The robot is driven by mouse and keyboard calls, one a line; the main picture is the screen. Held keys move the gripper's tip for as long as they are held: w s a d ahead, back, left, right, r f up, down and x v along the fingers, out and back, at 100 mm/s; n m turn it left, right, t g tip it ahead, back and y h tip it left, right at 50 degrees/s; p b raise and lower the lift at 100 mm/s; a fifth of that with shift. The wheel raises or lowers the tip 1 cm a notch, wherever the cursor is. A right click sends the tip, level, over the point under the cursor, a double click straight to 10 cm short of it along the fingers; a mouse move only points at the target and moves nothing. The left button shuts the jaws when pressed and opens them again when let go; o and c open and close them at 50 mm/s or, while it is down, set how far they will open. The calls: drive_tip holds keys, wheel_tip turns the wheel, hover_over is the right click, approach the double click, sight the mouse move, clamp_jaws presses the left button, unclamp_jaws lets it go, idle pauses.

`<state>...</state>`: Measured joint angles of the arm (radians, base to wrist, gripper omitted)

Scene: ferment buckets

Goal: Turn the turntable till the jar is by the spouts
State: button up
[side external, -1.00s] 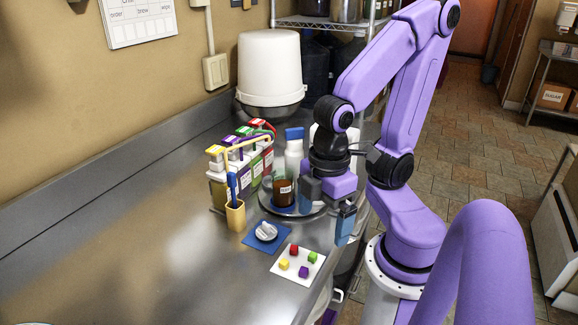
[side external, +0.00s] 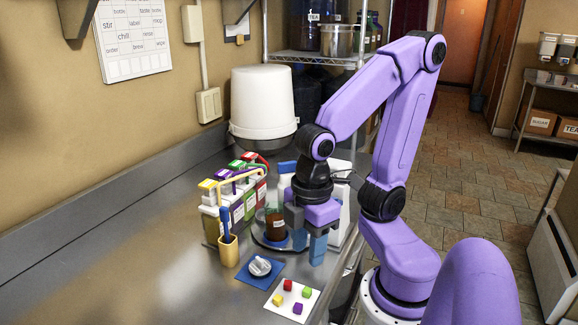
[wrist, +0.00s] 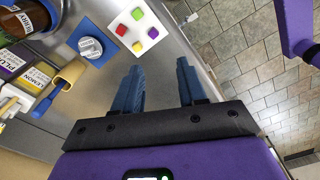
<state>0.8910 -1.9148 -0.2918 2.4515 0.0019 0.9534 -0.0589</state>
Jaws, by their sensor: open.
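The jar (side external: 275,229), brown with a white label, stands upright on the round grey turntable (side external: 257,240) in the side view. It also shows, cut off by the frame, at the top left of the wrist view (wrist: 38,72). The spouts (side external: 236,178) are yellowish bent pipes by the row of colour-capped boxes, to the left of and behind the jar. My gripper (side external: 318,250) is open, pointing down, at the right side of the turntable. In the wrist view its blue fingers (wrist: 158,90) are apart with nothing between them. Whether a finger touches the turntable is unclear.
A yellow cup (side external: 229,251) with a blue tool stands left of the turntable. In front lie a blue mat (side external: 245,276) with a round white-grey item and a white card (side external: 283,311) with several coloured cubes. A white bucket (side external: 263,95) stands behind. The front left counter is clear.

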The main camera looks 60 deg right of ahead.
drive_tip(key=w+d+r+m, duration=0.1)
drive_tip(key=w+d+r, duration=0.1)
drive_tip(key=w+r, duration=0.55)
wheel_tip(320, 180, up, 12)
drive_tip(key=m, duration=0.2)
hover_over(289, 162)
wheel_tip(289, 162, down, 17)
drive_tip(key=shift+f, duration=0.1)
clamp_jaws()
